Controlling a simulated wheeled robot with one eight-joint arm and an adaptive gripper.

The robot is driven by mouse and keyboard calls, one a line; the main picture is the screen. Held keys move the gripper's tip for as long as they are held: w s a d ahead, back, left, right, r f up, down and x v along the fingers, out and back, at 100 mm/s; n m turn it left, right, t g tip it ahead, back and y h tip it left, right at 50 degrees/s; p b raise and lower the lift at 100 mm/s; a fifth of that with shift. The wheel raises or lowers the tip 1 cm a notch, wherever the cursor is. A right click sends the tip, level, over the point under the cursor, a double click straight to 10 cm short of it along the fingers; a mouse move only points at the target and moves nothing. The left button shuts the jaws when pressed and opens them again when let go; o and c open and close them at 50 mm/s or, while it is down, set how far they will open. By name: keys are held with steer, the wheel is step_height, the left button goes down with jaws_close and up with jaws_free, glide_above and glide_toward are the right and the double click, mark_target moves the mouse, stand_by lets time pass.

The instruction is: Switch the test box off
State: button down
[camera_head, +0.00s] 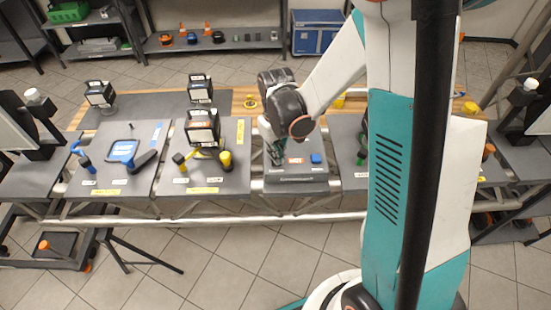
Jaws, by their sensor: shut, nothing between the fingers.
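A low dark grey box (297,178), which looks like the test box, sits on the table in the middle of the head view. My gripper (277,162) points down over the left part of this box, left of the orange label. Its fingers are shut and hold nothing. I cannot tell whether the fingertips touch the box. My gripper and wrist hide the box's back left part, and any switch there is too small to make out.
Left of the box, a dark panel (205,180) carries a yellow-topped part (225,160) and a black block-shaped lamp (203,127). Further left lie a blue-framed tablet-like item (123,151) and blue tools. My arm hides much of the table's right side.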

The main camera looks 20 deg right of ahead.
steer(key=shift+r+p, duration=2.05)
steer(key=shift+r, duration=1.35)
steer(key=s+r+m+t+b, duration=0.1)
steer(key=s+r+t+b, duration=0.2)
steer(key=s+b, duration=0.2)
steer(key=s+r+m+t+b, duration=0.1)
steer(key=s+r+t+b, duration=0.3)
steer(key=s, duration=0.6)
steer(key=shift+b, duration=1.3)
